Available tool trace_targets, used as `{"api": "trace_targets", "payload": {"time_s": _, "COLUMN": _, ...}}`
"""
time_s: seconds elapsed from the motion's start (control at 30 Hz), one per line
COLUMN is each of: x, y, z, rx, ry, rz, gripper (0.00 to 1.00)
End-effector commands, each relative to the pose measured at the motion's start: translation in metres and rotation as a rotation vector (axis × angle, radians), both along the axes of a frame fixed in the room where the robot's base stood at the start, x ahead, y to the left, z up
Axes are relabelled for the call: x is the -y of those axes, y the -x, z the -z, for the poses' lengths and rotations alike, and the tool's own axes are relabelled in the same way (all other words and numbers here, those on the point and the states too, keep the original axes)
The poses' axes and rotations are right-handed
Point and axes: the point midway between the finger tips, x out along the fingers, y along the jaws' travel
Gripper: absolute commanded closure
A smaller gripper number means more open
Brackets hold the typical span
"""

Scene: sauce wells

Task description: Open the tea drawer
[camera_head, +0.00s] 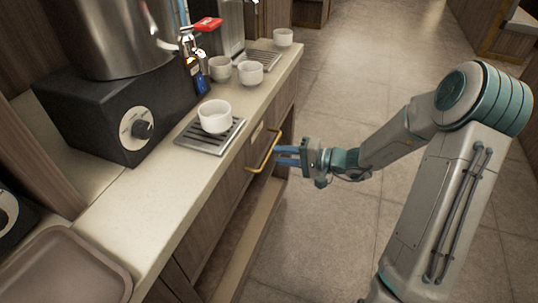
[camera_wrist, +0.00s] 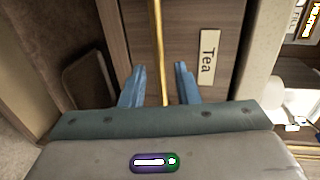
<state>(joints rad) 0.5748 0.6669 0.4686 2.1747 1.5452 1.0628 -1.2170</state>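The tea drawer has a brown wooden front (camera_wrist: 188,22) with a white "Tea" label (camera_wrist: 208,53), seen in the wrist view. It sits under the counter's front edge and looks shut. Its brass bar handle (camera_head: 263,152) shows in the head view and runs upright through the wrist view (camera_wrist: 158,40). My gripper (camera_head: 278,155) is at the handle, in front of the drawer. In the wrist view its two blue fingers (camera_wrist: 160,72) are spread, one on each side of the bar, with visible gaps to it. The gripper holds nothing.
On the counter (camera_head: 160,198) stand a white bowl (camera_head: 214,117) on a slatted drip tray (camera_head: 190,139), several white cups further back, and a black heater unit (camera_head: 85,110) with a steel pot (camera_head: 110,35). A brown tray (camera_head: 65,270) lies near. Open tiled floor (camera_head: 350,80) is to the right.

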Motion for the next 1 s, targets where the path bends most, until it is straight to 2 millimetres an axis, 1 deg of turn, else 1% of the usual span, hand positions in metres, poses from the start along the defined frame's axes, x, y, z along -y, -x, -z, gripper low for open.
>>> {"api": "trace_targets", "payload": {"time_s": 0.03, "x": -0.010, "y": -0.003, "z": 0.003, "rx": 0.000, "ry": -0.001, "rz": -0.002, "gripper": 0.72}}
{"api": "trace_targets", "payload": {"time_s": 0.1, "x": -0.020, "y": -0.007, "z": 0.005, "rx": 0.000, "ry": 0.000, "rz": -0.002, "gripper": 0.72}}
{"api": "trace_targets", "payload": {"time_s": 0.23, "x": -0.035, "y": -0.012, "z": 0.008, "rx": 0.000, "ry": 0.000, "rz": -0.001, "gripper": 0.72}}
{"api": "trace_targets", "payload": {"time_s": 0.4, "x": -0.042, "y": -0.016, "z": 0.009, "rx": 0.000, "ry": 0.001, "rz": 0.000, "gripper": 0.72}}
{"api": "trace_targets", "payload": {"time_s": 0.67, "x": -0.043, "y": -0.016, "z": 0.009, "rx": 0.000, "ry": 0.001, "rz": 0.001, "gripper": 0.72}}
{"api": "trace_targets", "payload": {"time_s": 0.7, "x": -0.043, "y": -0.016, "z": 0.009, "rx": 0.000, "ry": 0.001, "rz": 0.000, "gripper": 0.83}}
{"api": "trace_targets", "payload": {"time_s": 0.77, "x": -0.043, "y": -0.016, "z": 0.009, "rx": 0.000, "ry": 0.001, "rz": 0.000, "gripper": 1.00}}
{"api": "trace_targets", "payload": {"time_s": 1.0, "x": -0.041, "y": -0.015, "z": 0.010, "rx": 0.000, "ry": 0.001, "rz": 0.001, "gripper": 1.00}}
